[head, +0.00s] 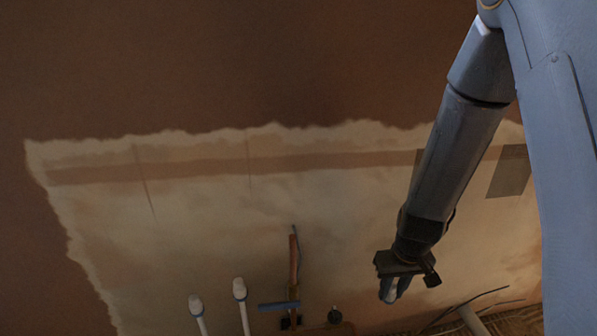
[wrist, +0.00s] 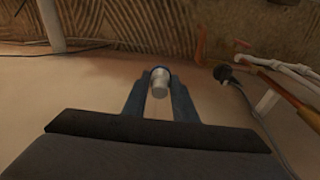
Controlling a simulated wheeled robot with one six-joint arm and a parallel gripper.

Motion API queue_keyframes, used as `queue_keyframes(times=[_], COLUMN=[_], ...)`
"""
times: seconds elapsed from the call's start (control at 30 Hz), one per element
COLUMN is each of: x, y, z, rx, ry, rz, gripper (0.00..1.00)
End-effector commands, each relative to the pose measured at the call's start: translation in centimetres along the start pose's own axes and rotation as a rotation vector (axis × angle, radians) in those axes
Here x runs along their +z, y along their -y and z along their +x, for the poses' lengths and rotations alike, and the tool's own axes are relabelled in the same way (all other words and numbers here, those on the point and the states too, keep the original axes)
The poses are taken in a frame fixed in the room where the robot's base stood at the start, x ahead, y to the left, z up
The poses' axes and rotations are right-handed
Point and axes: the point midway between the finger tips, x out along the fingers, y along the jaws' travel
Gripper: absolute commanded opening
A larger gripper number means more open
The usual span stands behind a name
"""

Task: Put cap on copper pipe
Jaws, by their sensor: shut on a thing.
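My gripper (head: 393,284) hangs low at the right of the head view. Its two blue-grey fingers (wrist: 158,92) are shut on a pale, whitish cap (wrist: 157,81), held at the fingertips. In the head view the cap (head: 389,296) shows small and dim between the fingers. A copper-coloured pipe (head: 294,262) stands to the left of my gripper, well apart from it. In the wrist view a short copper-coloured piece (wrist: 200,47) shows by the ridged wall, ahead and right of the cap, not touching it. Whether both are the same pipe I cannot tell.
Two white pipes with white ends (head: 240,289) stand left of the copper pipe. A blue bar (head: 279,306) lies across near its base. A black plug with a cord (wrist: 223,72) is right of the fingers. A white pipe (wrist: 52,25) stands upper left.

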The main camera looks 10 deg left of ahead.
Motion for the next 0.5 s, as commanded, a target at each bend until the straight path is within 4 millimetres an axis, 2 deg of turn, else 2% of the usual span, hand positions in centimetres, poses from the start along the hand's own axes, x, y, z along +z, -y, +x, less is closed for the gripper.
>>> queue_keyframes(times=[0.03,0.5], x=[-0.2,-2.6], y=[0.6,6.4], z=[-1.8,-10.2], rx=[-0.007,-0.073], ry=[0.001,0.002], rz=[-0.04,-0.476], gripper=[0.04,0.04])
